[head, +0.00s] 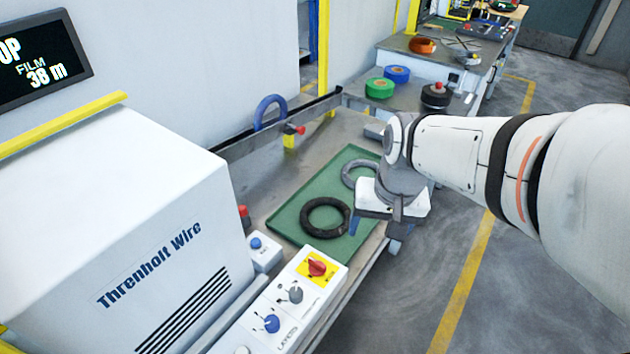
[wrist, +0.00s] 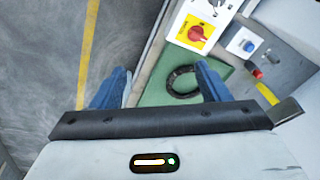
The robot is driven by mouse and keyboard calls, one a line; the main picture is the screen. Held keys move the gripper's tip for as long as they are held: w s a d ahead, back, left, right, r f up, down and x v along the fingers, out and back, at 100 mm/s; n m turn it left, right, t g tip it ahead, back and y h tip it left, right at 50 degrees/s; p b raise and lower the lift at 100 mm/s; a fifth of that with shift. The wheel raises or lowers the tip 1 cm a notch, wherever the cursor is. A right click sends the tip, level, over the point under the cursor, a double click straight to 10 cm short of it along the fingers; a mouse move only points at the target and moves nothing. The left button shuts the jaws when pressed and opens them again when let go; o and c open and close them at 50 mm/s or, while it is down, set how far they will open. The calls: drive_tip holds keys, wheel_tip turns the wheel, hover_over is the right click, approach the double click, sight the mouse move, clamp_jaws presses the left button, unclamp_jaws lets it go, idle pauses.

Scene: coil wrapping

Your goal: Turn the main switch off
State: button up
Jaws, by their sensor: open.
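The main switch (head: 316,268) is a red rotary knob on a yellow plate, on the white control box at the front of the machine. It also shows in the wrist view (wrist: 199,34), at the upper right. I cannot tell for sure whether it is set on or off. My gripper (head: 374,224) is above the right edge of the green tray, beyond the switch and to its right. In the wrist view my gripper (wrist: 161,70) has its two blue fingers wide apart, with nothing between them. The switch is beyond the right finger, apart from it.
The control box carries a grey knob (head: 295,294) and a blue knob (head: 271,323) below the switch. A blue button box (head: 262,247) stands beside it. The green tray (head: 287,216) holds a black coil (head: 326,217) and a grey coil (head: 350,172). Floor on the right is clear.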

drive_tip(key=w+a+f+m+g+y, duration=0.1)
drive_tip(key=w+a+f+m+g, duration=0.1)
drive_tip(key=w+a+f, duration=0.3)
drive_tip(key=m+g+y+p, duration=0.1)
drive_tip(key=m+g+p, duration=0.1)
drive_tip(key=m+g, duration=0.15)
approach(317, 262)
drive_tip(key=f, duration=0.1)
drive_tip(key=shift+t, duration=0.25)
drive_tip(key=x, duration=0.7)
drive_tip(key=shift+s+a+f, duration=0.15)
drive_tip(key=shift+s+f, duration=0.1)
drive_tip(key=shift+s, duration=0.2)
drive_tip(key=c, duration=1)
